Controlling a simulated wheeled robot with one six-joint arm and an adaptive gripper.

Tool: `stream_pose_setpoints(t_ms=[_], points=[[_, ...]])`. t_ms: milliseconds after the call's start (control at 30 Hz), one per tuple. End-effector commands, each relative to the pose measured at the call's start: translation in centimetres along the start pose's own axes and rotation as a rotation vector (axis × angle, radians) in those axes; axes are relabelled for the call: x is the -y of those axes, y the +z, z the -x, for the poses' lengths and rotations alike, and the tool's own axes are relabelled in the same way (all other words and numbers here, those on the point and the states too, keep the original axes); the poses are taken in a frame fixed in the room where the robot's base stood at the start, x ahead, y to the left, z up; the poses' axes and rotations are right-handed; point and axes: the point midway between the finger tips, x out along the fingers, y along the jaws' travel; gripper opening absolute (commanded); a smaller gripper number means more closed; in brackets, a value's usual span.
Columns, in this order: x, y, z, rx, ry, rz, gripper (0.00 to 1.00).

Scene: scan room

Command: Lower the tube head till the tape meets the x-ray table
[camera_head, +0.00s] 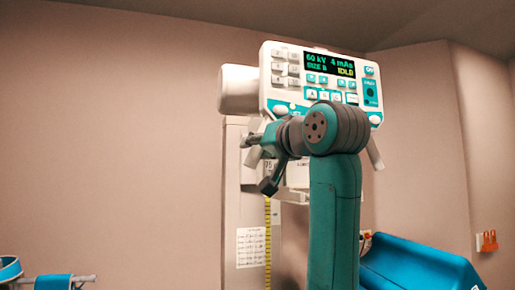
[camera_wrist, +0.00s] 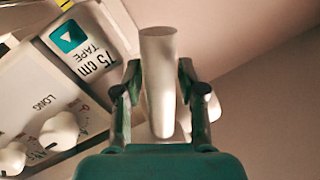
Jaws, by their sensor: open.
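The tube head (camera_head: 235,90) stands high in the head view, with a control panel whose lit display (camera_head: 330,64) reads 60 kV and 4 mAs. A yellow tape (camera_head: 267,240) hangs below it; its lower end is out of frame. A label reading 75 cm TAPE (camera_wrist: 92,50) shows in the wrist view. My gripper (camera_head: 259,163) is at the left underside of the head. In the wrist view my gripper (camera_wrist: 159,78) is open, with a pale handle (camera_wrist: 158,45) between its fingers. Contact with the handle is unclear. I cannot identify the x-ray table.
A blue padded piece (camera_head: 420,268) lies at the lower right. A pale column (camera_head: 237,190) with a printed sheet (camera_head: 251,247) stands behind my arm. Blue-banded equipment (camera_head: 52,281) shows at the lower left. An orange fitting (camera_head: 487,241) is on the right wall. Pale knobs (camera_wrist: 59,131) sit left of my gripper.

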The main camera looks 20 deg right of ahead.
Motion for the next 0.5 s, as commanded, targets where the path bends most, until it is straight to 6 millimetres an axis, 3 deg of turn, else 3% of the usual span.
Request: stream_pose_setpoints(t_ms=[67, 233, 500], points=[[0.0, 0.01, 0.01, 0.0, 0.0, 0.0, 0.4], [-0.01, 0.01, 0.02, 0.0, 0.0, 0.0, 0.0], [-0.13, 0.25, 0.01, 0.001, 0.0, 0.0, 0.0]])
